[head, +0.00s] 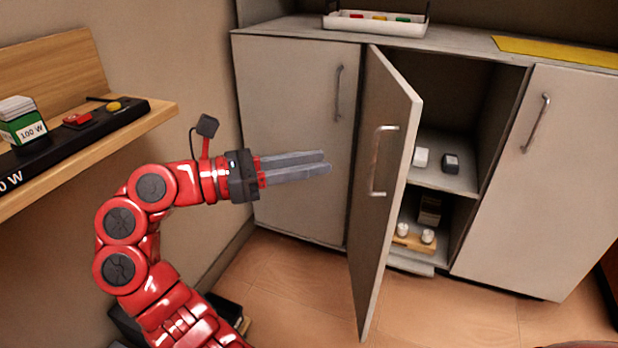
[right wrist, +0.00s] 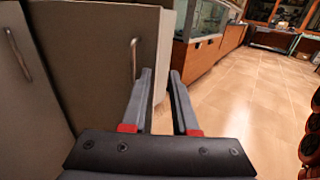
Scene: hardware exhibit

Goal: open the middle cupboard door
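The middle cupboard door (head: 375,230) stands wide open, swung outward from its left side. Its outer face and metal handle (head: 376,160) face left, towards my right gripper. My right gripper (head: 327,162) is open and empty, left of this door and in front of the closed left door (head: 290,130). Its fingertips point at the door and appear apart from the handle. The right wrist view shows the two fingers spread (right wrist: 160,72), with the open door's handle (right wrist: 134,60) ahead and slightly left. My left gripper is not in view.
Small items sit on the shelves of the open middle compartment (head: 450,180). The right door (head: 550,190) is closed. A white tray (head: 375,27) and a yellow mat (head: 560,52) lie on top. A wooden wall shelf (head: 150,118) juts out at left. The floor (head: 300,290) in front is mostly clear.

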